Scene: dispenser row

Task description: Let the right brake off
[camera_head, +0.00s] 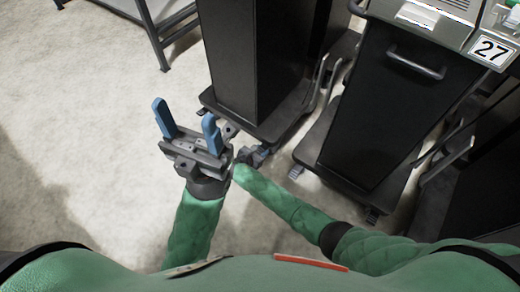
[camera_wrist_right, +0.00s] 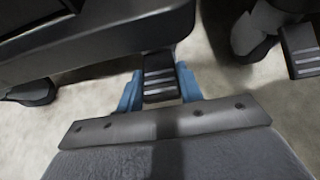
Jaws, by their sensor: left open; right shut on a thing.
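In the right wrist view, a dark brake pedal (camera_wrist_right: 160,77) with pale stripes sticks out under the edge of a dark cart base (camera_wrist_right: 95,35). The blue fingers of my right gripper (camera_wrist_right: 160,90) sit on both sides of this pedal, shut on it. In the head view my right gripper (camera_head: 256,152) is low at the front right corner of the left black cart (camera_head: 258,55), and the pedal there is hidden. My left gripper (camera_head: 187,115) is open and empty, with its blue fingers apart, left of that corner and above the floor.
A second black cart (camera_head: 385,120) with a handle and a "27" label stands to the right. Its striped pedal (camera_head: 295,172) also shows in the wrist view (camera_wrist_right: 300,50). A grey metal frame (camera_head: 155,30) stands at the upper left. The floor at left is clear.

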